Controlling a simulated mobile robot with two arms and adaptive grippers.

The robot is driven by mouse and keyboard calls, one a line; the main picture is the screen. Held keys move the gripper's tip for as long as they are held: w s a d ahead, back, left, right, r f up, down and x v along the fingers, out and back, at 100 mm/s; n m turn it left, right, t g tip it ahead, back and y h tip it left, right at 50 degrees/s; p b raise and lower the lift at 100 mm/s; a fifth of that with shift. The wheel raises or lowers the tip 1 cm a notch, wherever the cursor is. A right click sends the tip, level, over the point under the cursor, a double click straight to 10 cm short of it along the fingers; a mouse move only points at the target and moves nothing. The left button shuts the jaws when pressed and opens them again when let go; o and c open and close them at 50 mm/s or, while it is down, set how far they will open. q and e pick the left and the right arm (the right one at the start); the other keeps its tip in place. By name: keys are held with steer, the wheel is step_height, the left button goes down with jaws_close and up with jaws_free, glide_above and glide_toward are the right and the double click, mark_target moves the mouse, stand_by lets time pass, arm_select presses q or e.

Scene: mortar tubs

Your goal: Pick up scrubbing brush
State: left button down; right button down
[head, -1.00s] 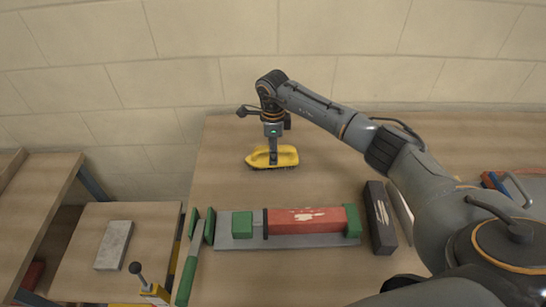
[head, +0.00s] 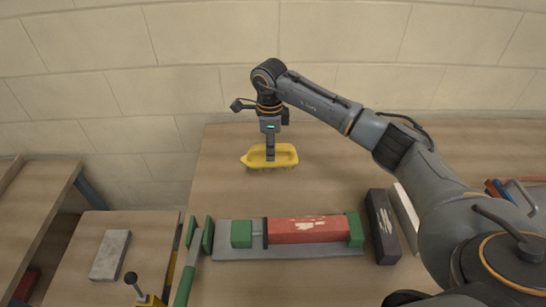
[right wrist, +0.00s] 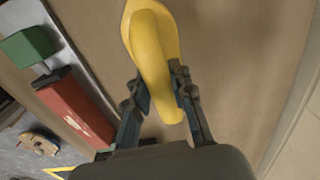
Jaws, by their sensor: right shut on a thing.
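The scrubbing brush (head: 284,155) is yellow with short dark bristles beneath. It is near the back left of the table in the head view. My right gripper (head: 270,158) points down and is shut on the brush's handle. In the right wrist view the two fingers (right wrist: 162,92) close on both sides of the yellow handle (right wrist: 155,50). The brush looks level, with its bristles showing below; I cannot tell for sure whether it is clear of the table. My left gripper is not in view.
A red block between green end pieces (head: 308,230) lies on a grey plate in front of the brush. A dark bar (head: 382,225) and a pale bar (head: 405,216) lie to its right. A grey block (head: 110,255) rests on a lower surface at left. Table (head: 330,180) around the brush is clear.

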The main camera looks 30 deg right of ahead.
mark_target(264, 166)
steer(key=a+r, duration=0.1)
steer(key=s+a+r, duration=0.1)
steer(key=s+r+b, duration=0.1)
steer(key=r, duration=0.1)
steer(key=shift+a, duration=0.4)
steer(key=s+a+r+b, duration=0.1)
steer(key=s+a+r, duration=0.3)
steer(key=a, duration=0.3)
steer(key=shift+s+a+b, duration=0.15)
steer(key=shift+s+b, duration=0.2)
steer(key=shift+s, duration=0.3)
